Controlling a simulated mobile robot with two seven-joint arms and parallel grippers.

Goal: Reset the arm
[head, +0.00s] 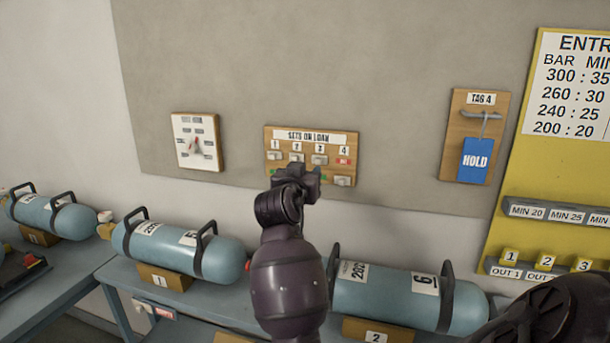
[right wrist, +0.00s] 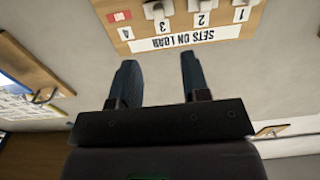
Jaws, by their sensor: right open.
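My right gripper (head: 298,178) is raised in front of the wooden "SETS ON LOAN" board (head: 268,146) on the wall and hides part of its lower half. In the right wrist view the two fingers (right wrist: 159,78) stand apart with only bare wall between them. The board (right wrist: 238,32) appears upside down there, beyond the fingertips, with numbered white switches and a red "OUT" label. The fingers look empty and clear of the board. My left gripper is not in view.
Blue cylinders (head: 175,247) rest on blue-grey benches below. A dial panel (head: 180,160) hangs left of the board. A "TAG 4" board (head: 460,110) with a blue "HOLD" tag (head: 475,160) and a yellow entry board (head: 545,160) are to the right.

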